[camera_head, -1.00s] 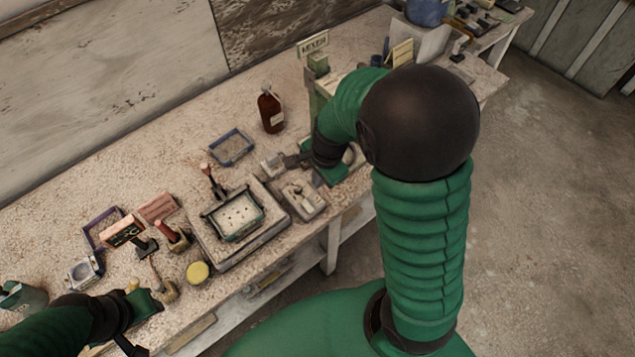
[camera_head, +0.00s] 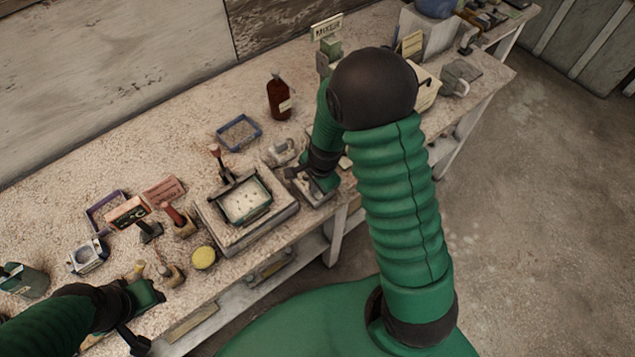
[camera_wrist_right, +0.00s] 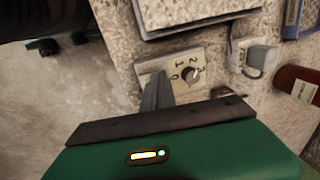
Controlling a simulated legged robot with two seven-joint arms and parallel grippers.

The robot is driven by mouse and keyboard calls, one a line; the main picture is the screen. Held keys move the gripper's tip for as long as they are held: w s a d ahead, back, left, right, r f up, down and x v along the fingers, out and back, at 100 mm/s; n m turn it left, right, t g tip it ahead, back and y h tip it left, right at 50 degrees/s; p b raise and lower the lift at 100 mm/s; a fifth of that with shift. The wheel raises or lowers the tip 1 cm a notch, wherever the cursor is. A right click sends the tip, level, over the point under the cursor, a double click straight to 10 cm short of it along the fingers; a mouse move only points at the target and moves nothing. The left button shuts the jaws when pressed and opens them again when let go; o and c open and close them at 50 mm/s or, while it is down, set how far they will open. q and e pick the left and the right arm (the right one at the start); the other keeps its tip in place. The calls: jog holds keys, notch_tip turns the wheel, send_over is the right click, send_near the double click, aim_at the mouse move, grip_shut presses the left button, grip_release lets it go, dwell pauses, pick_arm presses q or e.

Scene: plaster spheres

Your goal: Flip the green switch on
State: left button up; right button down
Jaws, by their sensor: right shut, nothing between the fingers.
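I cannot make out a green switch for certain in either view. My right gripper (camera_head: 294,174) is shut and empty, low over a pale dial plate (camera_head: 318,193) at the front of the bench. In the right wrist view the same plate (camera_wrist_right: 202,58) has a round knob (camera_wrist_right: 189,74) and numbers around it. The shut fingers (camera_wrist_right: 158,92) reach over its edge beside the knob; whether they touch is unclear. A small whitish fixture (camera_head: 283,151) stands just behind; it also shows in the wrist view (camera_wrist_right: 254,57). My left gripper (camera_head: 148,294) is at the lower left, its fingers not clear.
A framed tray on a slab (camera_head: 245,203) lies left of the right gripper. Behind are a blue-rimmed tray (camera_head: 239,132) and a brown bottle (camera_head: 280,98). Red-handled levers (camera_head: 176,217) and a yellow disc (camera_head: 204,257) are further left. The bench's back left is clear.

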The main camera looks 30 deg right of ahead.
jog(key=shift+w+a+r+p, duration=0.15)
jog(key=shift+a+p, duration=0.1)
jog(key=shift+p, duration=0.2)
jog(key=shift+s+d+f, duration=0.2)
jog(key=shift+s+d, duration=0.05)
jog(key=shift+d, duration=0.25)
jog(key=shift+s+d+b, duration=0.2)
jog(key=shift+s+b, duration=0.15)
jog(key=shift+s, duration=0.05)
jog(key=shift+s+a, duration=0.15)
jog(key=shift+s, duration=0.1)
pick_arm(q)
jog(key=shift+r, duration=0.1)
pick_arm(e)
jog(key=shift+a, duration=0.2)
pick_arm(q)
jog(key=shift+a, duration=0.1)
pick_arm(e)
jog(key=shift+r, duration=0.1)
